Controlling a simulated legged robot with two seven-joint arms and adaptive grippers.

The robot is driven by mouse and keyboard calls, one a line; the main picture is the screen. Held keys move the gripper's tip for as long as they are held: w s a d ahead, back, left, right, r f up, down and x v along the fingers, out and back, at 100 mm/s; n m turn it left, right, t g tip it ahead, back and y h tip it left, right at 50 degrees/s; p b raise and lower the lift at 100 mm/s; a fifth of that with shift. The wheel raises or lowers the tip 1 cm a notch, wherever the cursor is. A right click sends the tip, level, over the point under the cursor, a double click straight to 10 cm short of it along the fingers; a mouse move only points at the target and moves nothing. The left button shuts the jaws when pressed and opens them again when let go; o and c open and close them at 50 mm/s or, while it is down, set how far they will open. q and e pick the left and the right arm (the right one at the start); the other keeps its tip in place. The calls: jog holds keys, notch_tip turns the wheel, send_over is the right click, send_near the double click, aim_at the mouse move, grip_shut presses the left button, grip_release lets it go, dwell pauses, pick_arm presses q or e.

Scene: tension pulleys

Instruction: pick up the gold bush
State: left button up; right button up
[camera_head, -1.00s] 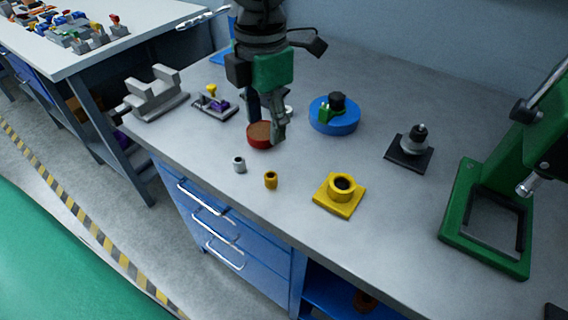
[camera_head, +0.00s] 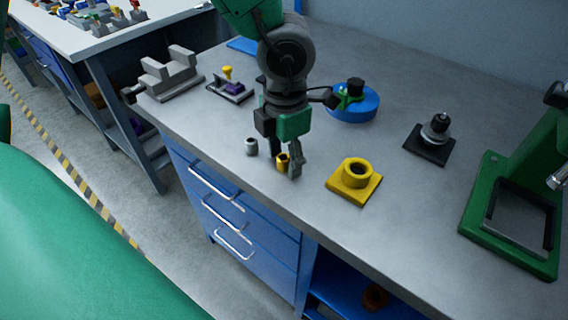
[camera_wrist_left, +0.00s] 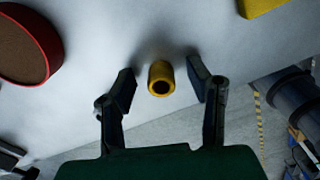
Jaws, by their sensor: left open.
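The gold bush (camera_head: 282,162) is a small hollow cylinder standing near the front edge of the grey bench. My left gripper (camera_head: 286,168) is over it, pointing down, with its fingers on either side. In the left wrist view the gold bush (camera_wrist_left: 161,78) sits between the two open fingers of my left gripper (camera_wrist_left: 166,84), with a gap on each side. My right gripper is not in view.
A small grey bush (camera_head: 251,147) stands just left of the gold bush. A yellow square-based housing (camera_head: 368,187) is to the right. A red round dish (camera_wrist_left: 50,45) shows in the left wrist view. A green press frame (camera_head: 480,215) stands far right.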

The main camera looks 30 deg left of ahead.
aim_at(284, 156)
pick_arm(q)
jog(key=shift+d+f, duration=0.15)
jog(key=shift+f, duration=0.1)
jog(key=shift+d+r, duration=0.1)
jog(key=shift+s+a, duration=0.1)
jog(key=shift+a, duration=0.1)
grip_shut()
jog(key=shift+a, duration=0.15)
jog(key=shift+r, duration=0.4)
notch_tip(284, 156, up, 9)
jog(key=p, duration=0.2)
jog(key=shift+r+p, duration=0.1)
jog(key=shift+p, duration=0.3)
